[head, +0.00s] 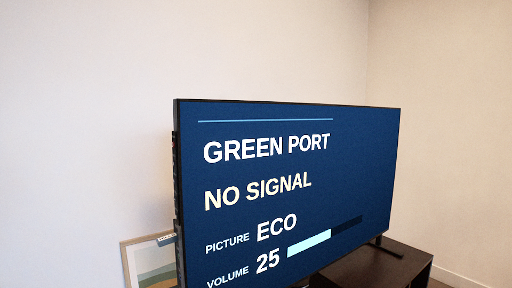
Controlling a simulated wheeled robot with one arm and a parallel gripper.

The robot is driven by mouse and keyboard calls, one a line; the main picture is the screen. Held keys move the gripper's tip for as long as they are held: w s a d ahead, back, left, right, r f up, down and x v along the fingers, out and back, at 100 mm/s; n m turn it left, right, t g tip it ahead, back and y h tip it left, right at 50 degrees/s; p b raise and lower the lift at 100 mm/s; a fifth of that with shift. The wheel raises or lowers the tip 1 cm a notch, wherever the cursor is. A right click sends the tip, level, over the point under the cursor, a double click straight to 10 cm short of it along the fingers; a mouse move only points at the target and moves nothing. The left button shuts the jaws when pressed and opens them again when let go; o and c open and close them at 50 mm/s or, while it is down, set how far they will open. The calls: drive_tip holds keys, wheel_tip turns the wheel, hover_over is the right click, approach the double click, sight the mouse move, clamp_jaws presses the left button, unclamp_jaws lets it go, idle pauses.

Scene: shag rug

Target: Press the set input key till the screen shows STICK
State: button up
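A television screen (360,160) fills the middle of the head view, turned at an angle. It reads GREEN PORT, NO SIGNAL, PICTURE ECO and VOLUME 25, with a partly filled bar beside the volume number. The word STICK does not show on the part of the screen in view. Small marks show on the television's left side edge (173,155), but they are too small to tell what they are. No key marked set input can be made out. My gripper is not in view.
A dark wooden stand (410,262) is under the television at lower right. A framed picture (150,262) leans by the wall behind the television's lower left, with a small label at its top. Bare pale walls (80,120) close the back and right.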

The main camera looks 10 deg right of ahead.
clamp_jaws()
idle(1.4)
